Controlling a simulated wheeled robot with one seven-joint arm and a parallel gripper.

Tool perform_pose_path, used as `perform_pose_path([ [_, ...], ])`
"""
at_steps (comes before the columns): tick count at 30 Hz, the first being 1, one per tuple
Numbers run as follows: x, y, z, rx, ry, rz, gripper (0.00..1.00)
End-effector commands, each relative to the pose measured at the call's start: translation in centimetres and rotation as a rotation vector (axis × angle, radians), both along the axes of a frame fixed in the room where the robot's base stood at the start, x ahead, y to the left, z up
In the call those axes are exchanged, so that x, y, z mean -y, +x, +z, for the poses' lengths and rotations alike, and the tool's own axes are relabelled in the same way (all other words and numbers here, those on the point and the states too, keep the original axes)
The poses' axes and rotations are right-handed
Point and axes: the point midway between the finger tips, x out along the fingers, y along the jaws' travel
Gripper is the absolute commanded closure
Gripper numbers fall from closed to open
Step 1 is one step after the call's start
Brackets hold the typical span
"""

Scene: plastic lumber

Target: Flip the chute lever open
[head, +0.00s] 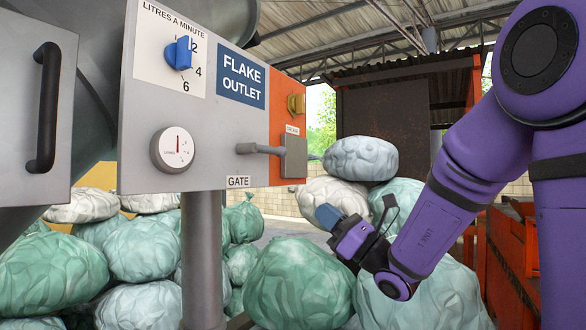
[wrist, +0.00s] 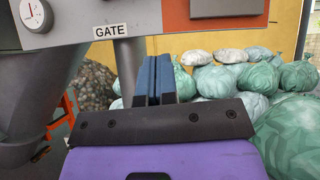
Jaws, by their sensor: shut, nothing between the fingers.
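The lever (head: 262,149) is a grey horizontal bar on the front panel (head: 215,110), just above the GATE label (head: 238,182). Its right end meets a grey box (head: 294,157) on the panel's orange end, and its knob points left. My purple gripper (head: 328,215) is below and to the right of the lever, apart from it. In the wrist view its blue fingers (wrist: 153,80) are together and empty, beneath the panel's lower edge. The GATE label (wrist: 113,29) shows there up and left of the fingers; the lever itself I cannot make out.
A blue dial (head: 179,53), a round gauge (head: 173,150) and a yellow knob (head: 296,104) are on the panel. A grey post (head: 202,260) stands under it. Green and white sacks (head: 300,285) are piled around my gripper. Open air lies between gripper and panel.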

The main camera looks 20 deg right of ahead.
Motion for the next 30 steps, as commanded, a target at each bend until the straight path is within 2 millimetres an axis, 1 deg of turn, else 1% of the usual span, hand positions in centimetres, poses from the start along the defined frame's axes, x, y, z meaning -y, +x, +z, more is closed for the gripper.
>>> perform_pose_path([
  [9,0.0,0.0,0.1,0.0,0.0,0.0,1.0],
  [14,-0.6,0.7,0.7,0.002,-0.001,0.001,1.0],
  [17,-1.4,1.5,1.5,0.003,-0.001,0.002,1.0],
  [23,-3.3,3.9,3.7,0.002,-0.002,0.003,1.0],
  [27,-4.6,5.5,5.3,0.003,-0.002,0.003,1.0],
  [30,-5.4,6.4,6.4,0.004,-0.001,0.001,1.0],
])
